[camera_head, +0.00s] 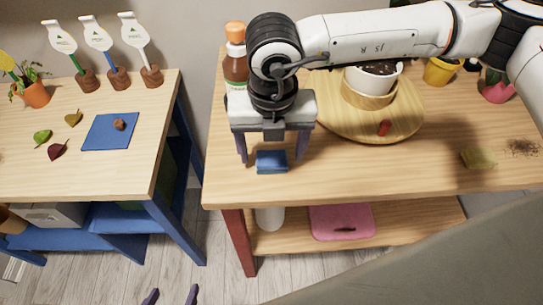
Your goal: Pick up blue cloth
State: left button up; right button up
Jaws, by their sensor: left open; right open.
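The blue cloth (271,163) is a small folded blue block on the right-hand wooden table, close to its front left corner. My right gripper (272,158) points down over it, with its jaws open. One finger is on each side of the cloth, and a gap shows on both sides. I cannot tell how far the fingertips are above the tabletop. The back of the cloth is partly hidden by the gripper body. My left gripper (171,296) shows only as two spread fingertips at the bottom edge, open and empty, over the floor.
A bottle with an orange cap (235,68) stands behind my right gripper. A round wooden board (400,122) holds a white pot (366,84) and a red piece (384,128). A yellowish sponge (478,158) and dark crumbs lie right. A blue mat (103,137) lies on the left table.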

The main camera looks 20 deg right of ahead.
aim_at(272, 158)
jog(key=shift+f, duration=0.5)
jog(key=c, duration=1.2)
notch_tip(272, 158, up, 10)
jog(key=b, duration=0.1)
